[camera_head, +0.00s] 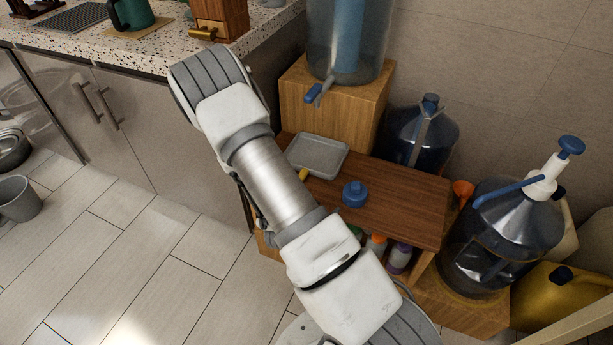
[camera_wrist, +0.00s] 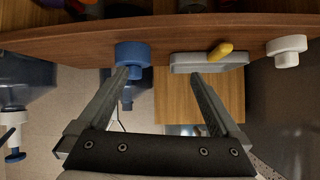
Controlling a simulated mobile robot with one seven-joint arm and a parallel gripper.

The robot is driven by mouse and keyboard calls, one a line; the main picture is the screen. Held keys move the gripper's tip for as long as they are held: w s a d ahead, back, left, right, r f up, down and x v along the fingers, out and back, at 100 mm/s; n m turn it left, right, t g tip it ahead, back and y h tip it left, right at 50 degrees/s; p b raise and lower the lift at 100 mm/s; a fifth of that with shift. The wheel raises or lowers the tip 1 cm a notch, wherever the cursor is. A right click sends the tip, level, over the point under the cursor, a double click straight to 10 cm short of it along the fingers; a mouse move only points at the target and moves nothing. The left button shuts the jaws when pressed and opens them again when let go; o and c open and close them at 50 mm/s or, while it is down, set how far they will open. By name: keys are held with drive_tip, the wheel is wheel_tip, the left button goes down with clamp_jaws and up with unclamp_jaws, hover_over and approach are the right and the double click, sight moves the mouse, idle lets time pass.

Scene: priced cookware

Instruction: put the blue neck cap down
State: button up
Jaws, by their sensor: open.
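The blue neck cap (camera_head: 355,193) stands on the brown wooden top of a low stand (camera_head: 400,205), right of a grey tray. In the wrist view, which looks upside down, the cap (camera_wrist: 131,52) rests against the same wooden top (camera_wrist: 75,45). My gripper (camera_wrist: 159,73) is open with nothing between its fingers. Its left finger in that view overlaps the cap's edge; I cannot tell whether they touch. In the head view my arm hides the gripper.
A dispenser (camera_head: 348,40) on a wooden block, a clear blue jug (camera_head: 420,135) and a pump jug (camera_head: 505,230) surround the stand.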

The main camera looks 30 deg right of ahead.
drive_tip(key=w+a+r+n+y, duration=0.15)
drive_tip(key=a+r+y, duration=0.25)
drive_tip(key=a+r, duration=0.5)
drive_tip(key=w+a+r+n+y, duration=0.1)
drive_tip(key=a+r+n+y, duration=0.35)
drive_tip(key=r, duration=0.75)
drive_tip(key=s+r+n, duration=0.3)
drive_tip(key=s+r, duration=0.4)
drive_tip(key=s, duration=0.2)
drive_tip(key=s+r+n+g, duration=0.1)
drive_tip(key=s+r+n, duration=0.1)
drive_tip(key=s+r, duration=0.6)
drive_tip(key=s, duration=0.2)
drive_tip(key=shift+s+a+n, duration=0.3)
drive_tip(key=shift+a+n, duration=0.05)
drive_tip(key=shift+n, duration=0.05)
drive_tip(key=shift+y, duration=0.25)
wheel_tip(320, 180, up, 22)
drive_tip(key=p, duration=2.1)
drive_tip(key=shift+p, duration=0.4)
